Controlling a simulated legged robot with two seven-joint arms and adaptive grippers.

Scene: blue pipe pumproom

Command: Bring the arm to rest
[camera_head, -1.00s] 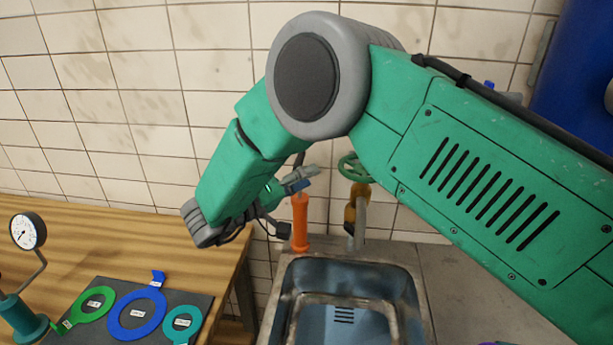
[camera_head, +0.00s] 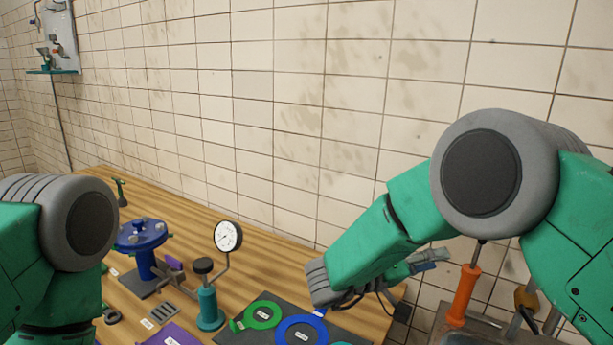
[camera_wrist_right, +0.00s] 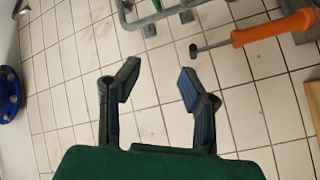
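My right arm is green and grey and bends down over the right side in the head view. My right gripper (camera_head: 432,262) shows partly beyond the forearm, near an orange-handled tool. In the right wrist view the right gripper (camera_wrist_right: 160,85) has its two fingers spread apart, with only tiled floor between them. My left arm comes in at the left edge of the head view, and its gripper is out of the picture.
A wooden table (camera_head: 275,240) runs along the tiled wall, holding a blue flanged valve (camera_head: 140,233), a pressure gauge (camera_head: 228,237) and coloured rings on a dark mat. The orange-handled tool (camera_head: 463,295) stands upright at right; an orange handle (camera_wrist_right: 272,29) crosses the wrist view's upper right.

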